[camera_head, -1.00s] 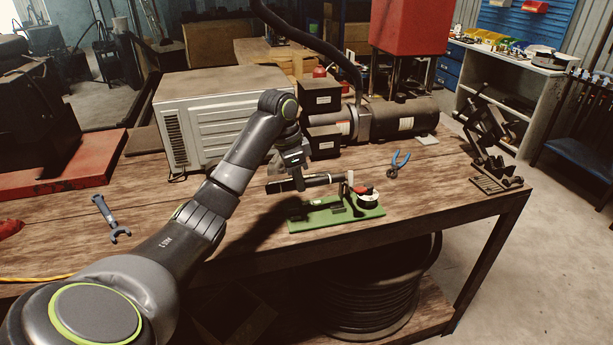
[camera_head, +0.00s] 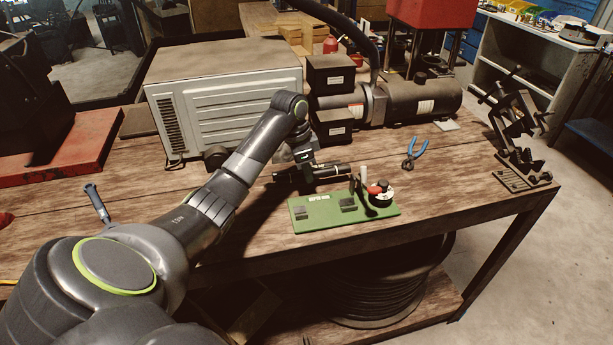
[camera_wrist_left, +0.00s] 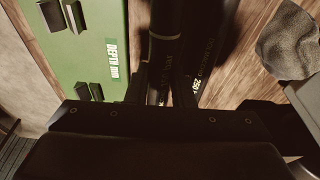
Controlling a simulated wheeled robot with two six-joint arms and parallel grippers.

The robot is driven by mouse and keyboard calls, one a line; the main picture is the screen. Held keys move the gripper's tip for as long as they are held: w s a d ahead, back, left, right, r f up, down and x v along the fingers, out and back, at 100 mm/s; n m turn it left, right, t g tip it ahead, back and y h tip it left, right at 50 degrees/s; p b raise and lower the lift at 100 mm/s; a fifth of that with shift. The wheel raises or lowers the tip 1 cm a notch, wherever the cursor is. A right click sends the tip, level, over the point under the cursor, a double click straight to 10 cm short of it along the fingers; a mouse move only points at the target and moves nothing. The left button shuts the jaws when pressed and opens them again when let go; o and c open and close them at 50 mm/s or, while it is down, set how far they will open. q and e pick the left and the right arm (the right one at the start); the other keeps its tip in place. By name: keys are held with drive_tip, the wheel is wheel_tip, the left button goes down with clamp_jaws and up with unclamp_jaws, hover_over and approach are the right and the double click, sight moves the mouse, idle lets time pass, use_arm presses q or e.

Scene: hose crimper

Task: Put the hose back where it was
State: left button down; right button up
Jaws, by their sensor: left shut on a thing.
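The short black hose (camera_head: 330,171) lies roughly level across my left gripper (camera_head: 307,177), just behind the green depth-gauge board (camera_head: 330,215). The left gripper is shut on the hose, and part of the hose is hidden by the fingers. In the left wrist view the hose (camera_wrist_left: 166,22) runs up from between the gripper's fingers (camera_wrist_left: 162,92), beside the green board (camera_wrist_left: 90,25) and over wood. I cannot tell whether the hose touches the table. My right gripper is not in view.
A white post (camera_head: 364,174) and a red-and-black round piece (camera_head: 380,192) stand at the board's right end. Blue pliers (camera_head: 415,152) lie to the right. A ribbed white box (camera_head: 225,100) and a motor unit (camera_head: 420,100) stand behind. Bare tabletop lies left of the board.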

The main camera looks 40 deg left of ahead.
use_arm(q)
wheel_tip(320, 180, down, 3)
drive_tip(key=shift+r, duration=0.1)
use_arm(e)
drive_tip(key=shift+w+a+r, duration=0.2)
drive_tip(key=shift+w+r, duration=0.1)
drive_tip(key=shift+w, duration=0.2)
use_arm(q)
drive_tip(key=c, duration=1.3)
unclamp_jaws()
drive_tip(key=shift+o, duration=0.2)
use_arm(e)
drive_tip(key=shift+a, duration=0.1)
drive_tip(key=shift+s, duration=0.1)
